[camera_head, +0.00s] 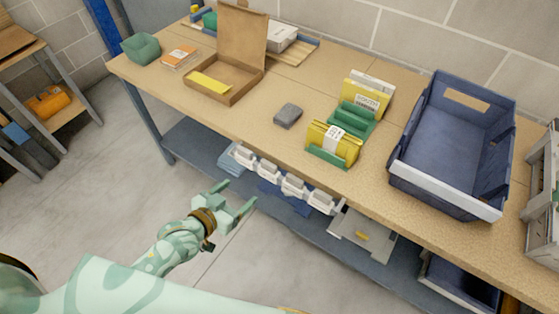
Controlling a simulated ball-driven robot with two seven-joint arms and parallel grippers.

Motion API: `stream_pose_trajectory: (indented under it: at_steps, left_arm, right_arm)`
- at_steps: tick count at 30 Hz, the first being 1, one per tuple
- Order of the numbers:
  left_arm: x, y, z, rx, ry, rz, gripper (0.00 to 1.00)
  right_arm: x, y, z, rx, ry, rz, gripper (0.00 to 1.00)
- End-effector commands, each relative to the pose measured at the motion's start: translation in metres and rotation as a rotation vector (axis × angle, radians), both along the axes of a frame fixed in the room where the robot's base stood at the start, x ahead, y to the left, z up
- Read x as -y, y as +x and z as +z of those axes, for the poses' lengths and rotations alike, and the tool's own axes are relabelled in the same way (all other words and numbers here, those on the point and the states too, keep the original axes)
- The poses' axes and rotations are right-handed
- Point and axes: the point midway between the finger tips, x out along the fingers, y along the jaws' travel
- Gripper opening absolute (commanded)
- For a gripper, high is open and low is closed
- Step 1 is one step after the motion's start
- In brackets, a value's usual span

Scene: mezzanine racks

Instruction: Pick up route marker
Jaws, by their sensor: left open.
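No object is plainly labelled as the route marker. Yellow cards stand upright in green holders on the table: a rear card (365,97) has lettering that looks like "SOUTH", and a front yellow bundle (322,138) has a white label. The rear green holder (352,118) is behind the front green holder (330,157), near the table's front edge. A flat yellow piece (210,83) lies in an open cardboard box. My left gripper (238,194) is open and empty, in front of the table and apart from these things. My right gripper is not in view.
The wooden table (275,85) also bears a grey block (288,115), a large blue bin (450,185) at right and the cardboard box (240,90). White clips (268,169) hang below the front edge, above a lower shelf.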

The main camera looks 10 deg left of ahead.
Motion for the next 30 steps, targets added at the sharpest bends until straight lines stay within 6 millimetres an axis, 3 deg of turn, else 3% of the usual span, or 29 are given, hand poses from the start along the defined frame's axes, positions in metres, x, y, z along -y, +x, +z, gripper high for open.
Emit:
stream_pose_trajectory:
  at_steps: [3,11,15,23,30]
  left_arm:
    - [0.007,0.010,0.009,0.026,-0.026,0.000,0.73]
    - [0.025,0.063,-0.015,0.025,-0.022,-0.001,0.73]
    - [0.034,0.087,-0.025,0.024,-0.022,-0.001,0.73]
    - [0.042,0.109,-0.031,0.023,-0.020,-0.001,0.73]
    - [0.054,0.143,-0.043,0.022,-0.021,-0.001,0.73]
  right_arm:
    - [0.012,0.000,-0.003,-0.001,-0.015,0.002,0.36]
    - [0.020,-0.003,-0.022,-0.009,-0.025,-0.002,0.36]
    - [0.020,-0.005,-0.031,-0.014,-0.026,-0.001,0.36]
    - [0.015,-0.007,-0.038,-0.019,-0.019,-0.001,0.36]
    - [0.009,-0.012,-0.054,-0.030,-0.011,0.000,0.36]
